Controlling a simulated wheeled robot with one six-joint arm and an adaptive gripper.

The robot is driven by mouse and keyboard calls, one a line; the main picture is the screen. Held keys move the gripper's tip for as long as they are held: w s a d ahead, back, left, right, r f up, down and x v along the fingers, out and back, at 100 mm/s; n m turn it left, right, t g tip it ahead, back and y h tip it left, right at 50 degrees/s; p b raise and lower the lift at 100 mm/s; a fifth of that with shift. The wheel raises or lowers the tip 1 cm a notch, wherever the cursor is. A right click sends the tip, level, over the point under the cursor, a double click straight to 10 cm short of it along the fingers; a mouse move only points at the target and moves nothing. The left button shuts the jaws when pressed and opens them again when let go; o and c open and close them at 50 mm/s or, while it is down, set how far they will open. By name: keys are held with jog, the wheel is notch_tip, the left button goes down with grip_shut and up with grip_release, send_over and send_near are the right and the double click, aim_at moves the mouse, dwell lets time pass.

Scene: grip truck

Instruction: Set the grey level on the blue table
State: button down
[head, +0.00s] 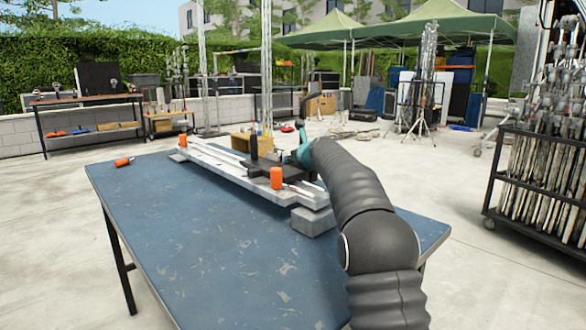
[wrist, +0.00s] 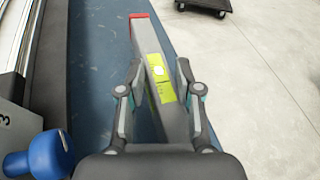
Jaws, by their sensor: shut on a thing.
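In the wrist view the grey level (wrist: 148,42) is a long bar with a red end cap and a yellow-green window. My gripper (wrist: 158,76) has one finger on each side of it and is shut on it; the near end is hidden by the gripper. The level lies along the edge of the blue table (wrist: 92,75), with pale floor to its right. I cannot tell whether it touches the top. The head view shows the blue table (head: 205,240) with a wide bare front. There my arm reaches over its far right part, and the level is hidden.
A long pale rail assembly (head: 218,166) with orange-topped parts lies across the table's far side, on a grey block (head: 313,221). An orange tool (head: 123,162) lies at the left. A blue knob (wrist: 48,154) is close to my gripper's left. A rack (head: 535,190) stands right.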

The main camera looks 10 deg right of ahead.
notch_tip(320, 180, down, 2)
jog(key=shift+f+b, duration=0.25)
jog(key=shift+b, duration=0.2)
jog(key=c, duration=0.7)
grip_release()
jog(key=shift+f, duration=0.1)
jog(key=shift+s+r, duration=0.2)
jog(key=shift+s, duration=0.05)
jog(key=b+v, duration=0.1)
jog(key=v, duration=1)
jog(key=shift+s+d+r+b, duration=0.1)
jog(key=shift+s+r+b, duration=0.05)
jog(key=shift+s+b, duration=0.15)
jog(key=shift+w, duration=0.1)
